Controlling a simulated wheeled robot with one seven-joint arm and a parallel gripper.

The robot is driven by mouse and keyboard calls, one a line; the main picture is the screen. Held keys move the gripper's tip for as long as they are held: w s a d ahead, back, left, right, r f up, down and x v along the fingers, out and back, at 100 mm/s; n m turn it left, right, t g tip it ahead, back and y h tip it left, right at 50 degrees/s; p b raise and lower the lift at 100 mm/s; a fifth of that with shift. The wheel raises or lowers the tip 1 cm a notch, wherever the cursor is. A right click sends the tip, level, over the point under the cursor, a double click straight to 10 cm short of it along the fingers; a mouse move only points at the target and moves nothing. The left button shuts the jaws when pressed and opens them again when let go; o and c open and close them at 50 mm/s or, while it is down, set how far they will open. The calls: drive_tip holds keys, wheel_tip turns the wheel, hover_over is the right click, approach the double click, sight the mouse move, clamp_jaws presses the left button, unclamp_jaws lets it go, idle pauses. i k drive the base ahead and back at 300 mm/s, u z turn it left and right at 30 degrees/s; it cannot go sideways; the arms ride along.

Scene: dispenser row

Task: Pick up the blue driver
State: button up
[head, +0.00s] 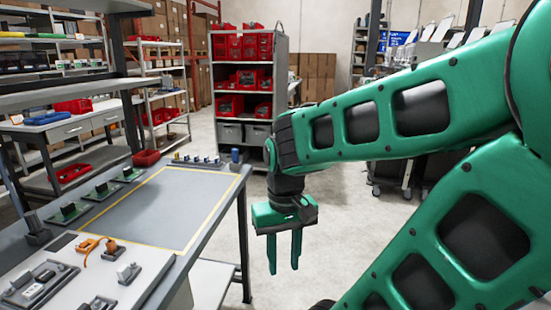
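My gripper (284,268) hangs right of the workbench, over the aisle floor, fingers pointing down. Its two green fingers are apart, with nothing between them. I cannot clearly make out the blue driver. A small upright blue item (235,155) stands at the back right corner of the workbench (212,256), left of and beyond my gripper. A row of small blue and grey pieces (199,160) runs along the back edge beside it. These are too small to tell whether one is the driver.
A bare grey mat (160,210) with a yellow border covers the bench's middle. An orange tool (88,245) and grey fixtures (40,285) lie at the front left. A red bin (146,158) sits at the back left. A shelf of red bins (249,90) stands behind.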

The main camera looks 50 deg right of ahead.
sight(235, 152)
drive_tip(key=z, duration=2.15)
drive_tip(key=k, duration=0.9)
drive_tip(key=u, duration=0.95)
drive_tip(key=i, duration=1)
drive_tip(key=u, duration=0.05)
